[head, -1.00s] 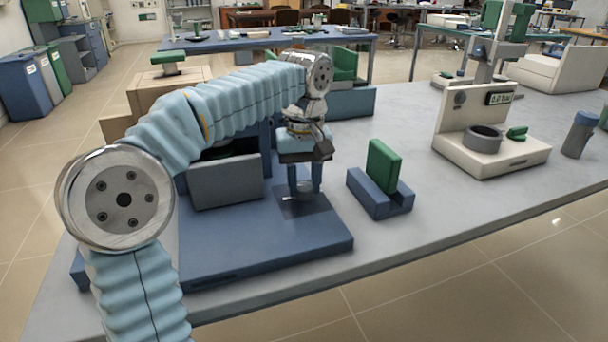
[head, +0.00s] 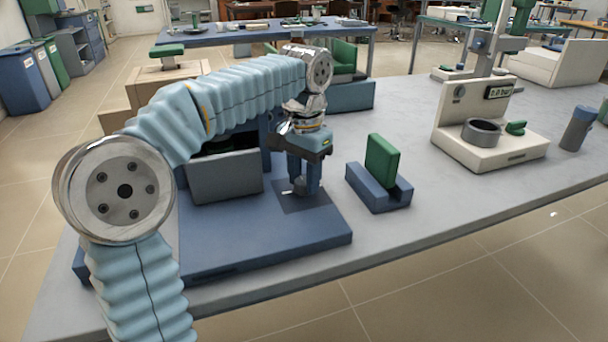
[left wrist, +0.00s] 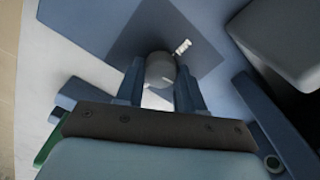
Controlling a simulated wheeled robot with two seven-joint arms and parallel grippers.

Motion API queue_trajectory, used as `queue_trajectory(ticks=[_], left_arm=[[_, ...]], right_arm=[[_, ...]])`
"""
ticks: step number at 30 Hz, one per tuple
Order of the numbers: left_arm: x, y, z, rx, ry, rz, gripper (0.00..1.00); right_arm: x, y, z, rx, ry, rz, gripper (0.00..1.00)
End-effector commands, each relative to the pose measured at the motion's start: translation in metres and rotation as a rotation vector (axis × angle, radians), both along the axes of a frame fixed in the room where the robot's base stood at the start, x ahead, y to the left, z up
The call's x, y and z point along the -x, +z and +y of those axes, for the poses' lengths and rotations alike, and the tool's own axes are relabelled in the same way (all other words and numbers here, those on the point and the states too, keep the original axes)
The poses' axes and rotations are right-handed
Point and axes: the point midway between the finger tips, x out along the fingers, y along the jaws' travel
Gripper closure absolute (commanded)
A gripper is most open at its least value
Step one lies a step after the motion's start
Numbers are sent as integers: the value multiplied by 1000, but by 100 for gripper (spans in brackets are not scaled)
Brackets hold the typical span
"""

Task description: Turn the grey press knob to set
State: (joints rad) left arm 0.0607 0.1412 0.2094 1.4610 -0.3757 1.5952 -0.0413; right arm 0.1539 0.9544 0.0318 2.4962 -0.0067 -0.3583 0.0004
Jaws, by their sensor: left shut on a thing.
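The grey knob (left wrist: 160,70) is a round cap on a dark square plate (left wrist: 125,45) set in the blue base. My left gripper (left wrist: 160,88) points down over it, one finger on each side, shut on the knob. A short white mark (left wrist: 183,46) sticks out beside the knob in the left wrist view. In the head view the left gripper (head: 304,188) stands over the dark plate at the base's right end, and the knob (head: 298,185) is partly hidden by the fingers. My right gripper is not in view.
A blue holder (head: 380,190) with an upright green block (head: 382,160) stands right of the base. A cream device (head: 492,150) has a grey ring and a small display (head: 499,91), which seems to read 2.0 bar. A grey tilted panel (head: 226,178) stands left of the gripper.

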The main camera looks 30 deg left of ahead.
Motion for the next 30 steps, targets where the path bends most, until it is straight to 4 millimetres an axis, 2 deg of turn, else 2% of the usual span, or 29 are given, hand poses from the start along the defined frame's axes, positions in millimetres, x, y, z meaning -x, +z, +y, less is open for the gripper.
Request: queue_trajectory(ticks=[9,26,27,30], left_arm=[[0,1,0,0,-122,-4,93],[0,1,0,0,-146,-4,93],[0,1,0,0,-146,-4,56],[0,1,0,0,-146,-3,41]], right_arm=[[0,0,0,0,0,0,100],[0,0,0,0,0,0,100],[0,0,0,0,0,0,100],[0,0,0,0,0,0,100]])
